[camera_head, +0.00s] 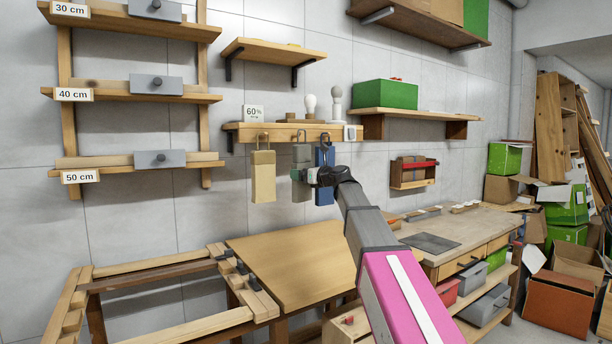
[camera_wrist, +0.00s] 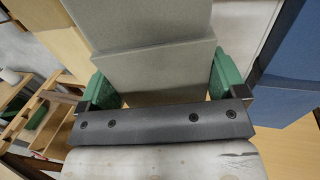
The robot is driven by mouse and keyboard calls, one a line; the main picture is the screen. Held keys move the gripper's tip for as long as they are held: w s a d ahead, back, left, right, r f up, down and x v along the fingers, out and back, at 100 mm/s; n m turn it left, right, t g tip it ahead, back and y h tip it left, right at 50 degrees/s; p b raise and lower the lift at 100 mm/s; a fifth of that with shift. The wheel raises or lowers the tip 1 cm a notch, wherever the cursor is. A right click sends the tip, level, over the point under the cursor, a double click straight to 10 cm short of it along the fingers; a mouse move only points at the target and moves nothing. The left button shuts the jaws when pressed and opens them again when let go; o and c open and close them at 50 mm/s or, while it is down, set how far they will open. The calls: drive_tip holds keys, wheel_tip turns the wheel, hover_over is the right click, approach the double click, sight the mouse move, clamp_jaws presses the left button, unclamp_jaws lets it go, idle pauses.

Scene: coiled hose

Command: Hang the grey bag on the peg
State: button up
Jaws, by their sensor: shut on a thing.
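The grey bag (camera_head: 301,156) is a flat block with a wire loop or hook at its top. It is upright just below the wooden rail (camera_head: 270,132), between a tan bag (camera_head: 263,178) and a blue bag (camera_head: 325,190). My gripper (camera_head: 304,174) is shut on the grey bag about midway down. In the wrist view the green finger pads lie at both sides of the grey bag (camera_wrist: 145,30). The loop is level with the rail's front. I cannot tell whether it is on a peg, as the peg is not clearly visible.
The blue bag (camera_wrist: 290,65) is close on the right in the wrist view, and the tan bag (camera_wrist: 50,35) is on the left. A slanted wooden tabletop (camera_head: 290,265) is below.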

drive_tip(key=shift+w+a+f, duration=0.3)
drive_tip(key=shift+w+a, duration=0.3)
drive_tip(key=shift+w, duration=0.3)
drive_tip(key=shift+w+a+f, duration=0.25)
drive_tip(key=shift+w+a, duration=0.35)
drive_tip(key=shift+w, duration=0.3)
drive_tip(key=o, duration=0.7)
